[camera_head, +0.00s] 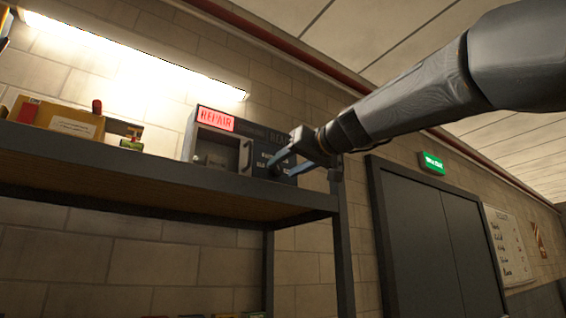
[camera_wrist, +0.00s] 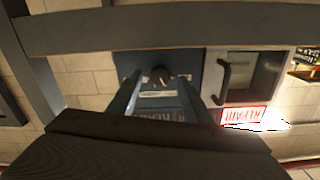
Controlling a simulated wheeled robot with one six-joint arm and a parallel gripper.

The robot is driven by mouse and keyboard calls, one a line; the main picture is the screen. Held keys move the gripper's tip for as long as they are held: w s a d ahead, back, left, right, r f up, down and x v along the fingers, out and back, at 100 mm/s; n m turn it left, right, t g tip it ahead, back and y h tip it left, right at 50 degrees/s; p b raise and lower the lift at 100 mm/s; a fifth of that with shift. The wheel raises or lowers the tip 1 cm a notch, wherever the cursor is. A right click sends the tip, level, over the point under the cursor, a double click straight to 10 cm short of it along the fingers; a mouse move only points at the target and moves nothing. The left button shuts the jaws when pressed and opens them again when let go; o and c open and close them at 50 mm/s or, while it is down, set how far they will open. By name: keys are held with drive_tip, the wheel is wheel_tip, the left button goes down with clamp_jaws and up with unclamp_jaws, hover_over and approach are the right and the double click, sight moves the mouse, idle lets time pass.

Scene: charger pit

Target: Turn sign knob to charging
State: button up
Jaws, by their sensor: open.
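The sign box (camera_head: 246,153) stands on a shelf against the brick wall. Its red REPAIR panel (camera_head: 215,119) is lit. The dim CHARGING panel (camera_head: 251,131) and a partly covered panel to its right are unlit. The dark round sign knob (camera_wrist: 160,75) shows between my finger tips in the wrist view, where the picture is upside down. It also shows in the head view (camera_head: 275,171), partly behind a finger. My gripper (camera_wrist: 157,82) is open, its two fingers on either side of the knob. I cannot tell whether they touch it.
The metal shelf (camera_head: 160,176) runs below the box, its front edge and post close to my gripper. A handle (camera_wrist: 224,80) sits on the box beside the knob. A yellow box (camera_head: 60,120) stands far left on the shelf. Grey doors (camera_head: 430,240) are to the right.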

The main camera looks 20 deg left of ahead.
drive_tip(key=shift+p+x, duration=0.3)
drive_tip(key=shift+x, duration=0.6)
drive_tip(key=shift+c, duration=0.6)
drive_tip(key=c, duration=0.9)
drive_tip(key=shift+c, duration=0.2)
drive_tip(key=shift+m, duration=0.4)
drive_tip(key=m, duration=0.3)
drive_tip(key=shift+m, duration=2.5)
